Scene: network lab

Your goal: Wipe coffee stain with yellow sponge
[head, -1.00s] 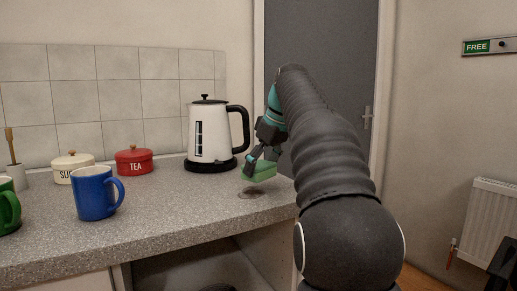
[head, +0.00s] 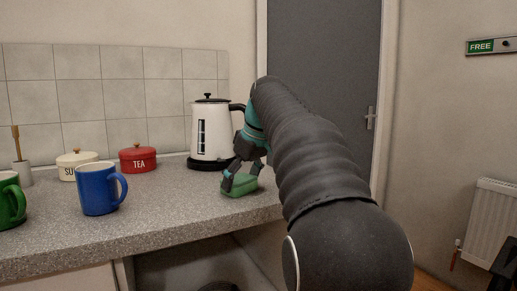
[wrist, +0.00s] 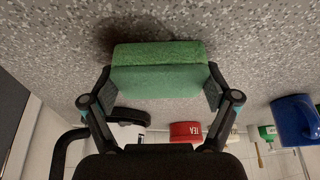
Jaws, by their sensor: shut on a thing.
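A green sponge (head: 240,187) is between the fingers of my gripper (head: 243,175). No yellow sponge shows. In the wrist view the green sponge (wrist: 158,68) fills the gap between both fingertips, held along its length. It is at or just above the grey speckled counter (head: 150,215), near its right front edge; I cannot tell if it presses on it. In the wrist view a dark brown stain (wrist: 116,36) shows on the counter at the sponge's far left side, partly covered by it. In the head view the sponge hides the stain.
A white kettle (head: 208,135) stands just behind my gripper. A red tea tin (head: 137,160), a white sugar tin (head: 76,160), a blue mug (head: 98,188) and a green mug (head: 10,200) stand to the left. The counter between the blue mug and sponge is clear.

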